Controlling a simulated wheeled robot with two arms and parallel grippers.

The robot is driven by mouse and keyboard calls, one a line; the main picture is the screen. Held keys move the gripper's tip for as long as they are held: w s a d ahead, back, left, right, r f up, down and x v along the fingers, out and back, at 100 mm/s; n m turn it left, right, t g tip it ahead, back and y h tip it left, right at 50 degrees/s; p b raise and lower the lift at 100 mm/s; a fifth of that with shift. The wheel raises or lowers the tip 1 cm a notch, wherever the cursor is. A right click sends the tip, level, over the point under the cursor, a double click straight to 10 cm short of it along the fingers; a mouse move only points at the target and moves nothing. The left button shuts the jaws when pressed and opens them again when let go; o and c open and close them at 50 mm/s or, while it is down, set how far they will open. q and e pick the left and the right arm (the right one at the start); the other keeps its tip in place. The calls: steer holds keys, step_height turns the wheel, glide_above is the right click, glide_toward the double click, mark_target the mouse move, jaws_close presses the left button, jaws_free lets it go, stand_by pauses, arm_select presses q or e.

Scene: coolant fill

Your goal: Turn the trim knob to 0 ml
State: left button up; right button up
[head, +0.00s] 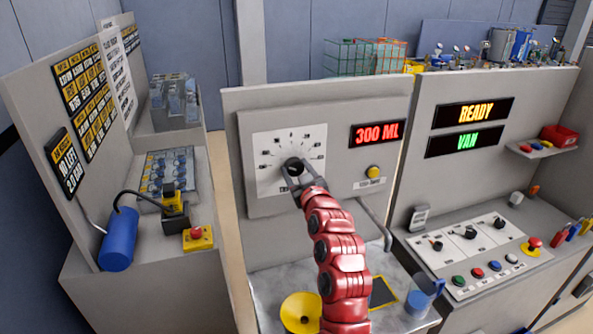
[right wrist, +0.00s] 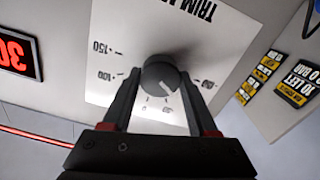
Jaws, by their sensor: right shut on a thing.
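The trim knob (head: 294,167) is a dark round knob on a white dial plate (head: 262,150) fixed to the middle grey panel. In the right wrist view the knob (right wrist: 160,75) is grey with a light pointer mark, and dial figures such as 100 and 150 show on the plate. My right gripper (head: 292,178) reaches up to the dial and is shut on the knob, one finger on each side. It also shows in the right wrist view (right wrist: 160,90). A red display (head: 377,132) right of the dial reads 300 ML. My left gripper is not in view.
A yellow button (head: 373,172) sits under the display. A yellow funnel (head: 301,312) and a blue jug (head: 420,298) stand on the shelf below. The right console has signs (head: 473,112) reading READY and VAN. A blue cylinder (head: 118,240) is on the left bench.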

steer(key=shift+f+m+b, duration=0.2)
steer(key=shift+m+b, duration=1.1)
steer(key=m+b, duration=0.1)
steer(key=m, duration=0.1)
steer(key=shift+m, duration=0.3)
steer(key=m+b, duration=0.1)
steer(key=m, duration=0.1)
steer(key=shift+r+m, duration=0.1)
steer(key=shift+m, duration=0.3)
steer(key=shift+d+m, duration=0.1)
steer(key=shift+m, duration=1.7)
steer(key=o, duration=1.4)
steer(key=shift+c, duration=0.2)
